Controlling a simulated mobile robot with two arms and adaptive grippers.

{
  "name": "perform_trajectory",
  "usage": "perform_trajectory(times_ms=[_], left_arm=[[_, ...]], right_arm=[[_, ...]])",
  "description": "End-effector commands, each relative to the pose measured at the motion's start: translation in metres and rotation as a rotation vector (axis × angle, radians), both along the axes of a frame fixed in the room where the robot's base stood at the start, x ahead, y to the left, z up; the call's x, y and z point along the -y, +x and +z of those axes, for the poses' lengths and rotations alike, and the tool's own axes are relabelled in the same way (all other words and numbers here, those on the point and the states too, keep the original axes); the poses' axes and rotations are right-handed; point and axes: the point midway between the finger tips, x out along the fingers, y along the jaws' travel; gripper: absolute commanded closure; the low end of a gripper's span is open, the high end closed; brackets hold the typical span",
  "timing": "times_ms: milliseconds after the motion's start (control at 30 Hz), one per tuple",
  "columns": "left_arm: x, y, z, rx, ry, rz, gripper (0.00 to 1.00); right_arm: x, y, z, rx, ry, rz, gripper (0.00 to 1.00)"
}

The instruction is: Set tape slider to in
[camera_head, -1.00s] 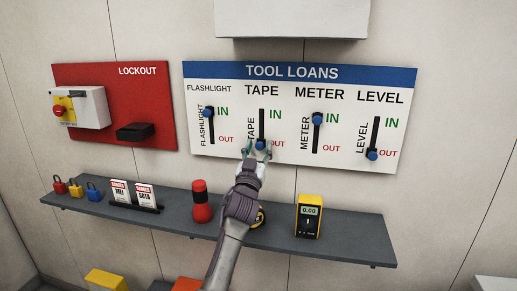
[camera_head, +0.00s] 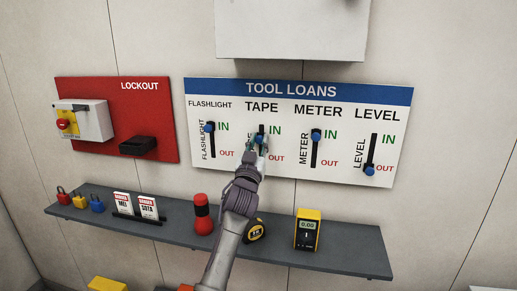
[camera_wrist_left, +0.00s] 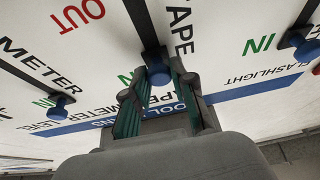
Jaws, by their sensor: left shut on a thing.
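The TAPE slider's blue knob (camera_wrist_left: 158,73) sits between my left gripper's fingertips (camera_wrist_left: 157,79) in the left wrist view. The fingers are shut on it. In the head view my left gripper (camera_head: 258,146) covers most of the knob and the lower slot. The gripper is in the upper part of the TAPE slot, near the green IN label (camera_head: 275,129). A short piece of dark slot (camera_head: 261,128) shows above it. The red OUT label (camera_head: 275,157) is lower right of the gripper. My right gripper is not in view.
The FLASHLIGHT knob (camera_head: 208,127) and METER knob (camera_head: 316,134) are up by IN; the LEVEL knob (camera_head: 370,169) is down by OUT. Below the tool loans board (camera_head: 228,172), a grey shelf (camera_head: 355,240) holds a red flashlight (camera_head: 202,217), a tape measure (camera_head: 256,232) and a yellow meter (camera_head: 307,231).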

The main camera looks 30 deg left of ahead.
Motion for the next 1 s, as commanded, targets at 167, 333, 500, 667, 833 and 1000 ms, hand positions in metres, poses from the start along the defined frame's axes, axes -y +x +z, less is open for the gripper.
perform_trajectory(times_ms=[167, 333, 500, 667, 833, 1000], left_arm=[[0.0, 0.0, 0.028, 0.002, 0.001, -0.001, 1.0], [0.0, -0.001, 0.029, 0.005, 0.002, -0.001, 1.0], [0.0, -0.001, 0.03, 0.009, 0.003, -0.001, 0.73], [0.0, -0.001, 0.029, 0.006, 0.002, -0.001, 0.5], [0.0, 0.0, 0.028, 0.003, 0.001, -0.001, 0.5], [0.001, -0.003, 0.025, 0.002, 0.001, -0.001, 0.5]], right_arm=[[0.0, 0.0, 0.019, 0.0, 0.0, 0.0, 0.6], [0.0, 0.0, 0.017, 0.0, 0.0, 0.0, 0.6], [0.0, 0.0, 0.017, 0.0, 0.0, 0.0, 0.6], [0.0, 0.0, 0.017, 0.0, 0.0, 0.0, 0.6], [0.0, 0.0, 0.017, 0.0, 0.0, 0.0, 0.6], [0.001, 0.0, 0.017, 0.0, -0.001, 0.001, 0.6]])
